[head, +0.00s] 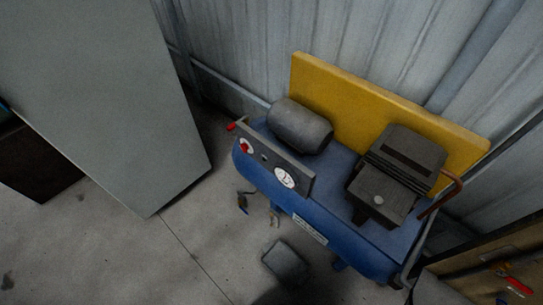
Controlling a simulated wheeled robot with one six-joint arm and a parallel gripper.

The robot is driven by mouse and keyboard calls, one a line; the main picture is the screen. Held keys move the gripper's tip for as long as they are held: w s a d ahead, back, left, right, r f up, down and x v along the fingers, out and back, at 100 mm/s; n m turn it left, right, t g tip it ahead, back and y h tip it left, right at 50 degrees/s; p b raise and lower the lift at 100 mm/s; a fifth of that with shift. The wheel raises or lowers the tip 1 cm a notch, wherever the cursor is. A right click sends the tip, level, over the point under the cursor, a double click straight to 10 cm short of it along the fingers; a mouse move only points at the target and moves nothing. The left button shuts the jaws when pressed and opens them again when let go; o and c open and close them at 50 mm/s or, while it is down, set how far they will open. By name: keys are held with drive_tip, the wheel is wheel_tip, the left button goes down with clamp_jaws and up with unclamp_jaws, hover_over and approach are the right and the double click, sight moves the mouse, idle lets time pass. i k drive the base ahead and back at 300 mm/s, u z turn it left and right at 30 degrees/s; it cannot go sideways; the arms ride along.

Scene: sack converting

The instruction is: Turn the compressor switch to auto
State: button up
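The compressor (335,235) has a long blue tank and stands on the floor against the corrugated wall. A dark grey control panel (306,182) is on its front left. The panel carries a red switch knob on a pale round plate (245,147) at its left end and a white gauge (284,178) near its right end. A small dark fitting sits between them. The knob's setting is too small to read. My gripper is not in view, and nothing is touching the switch.
A yellow board (375,105) stands behind the motor (300,125) and pump (397,170). A tall grey cabinet (100,90) is at left. A grey block (286,263) shows in front of the tank. A wooden tool board (490,275) is at lower right. Floor at lower left is clear.

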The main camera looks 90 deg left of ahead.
sight(243, 147)
drive_tip(key=u, duration=1.2)
drive_tip(key=k, duration=0.2)
drive_tip(key=u, duration=2.05)
drive_tip(key=k, duration=0.3)
drive_tip(key=u, duration=0.9)
drive_tip(key=k, duration=1)
drive_tip(key=u, duration=1)
drive_tip(key=i, duration=1.45)
drive_tip(key=z, duration=0.55)
drive_tip(key=i, duration=1.05)
drive_tip(key=z, duration=0.9)
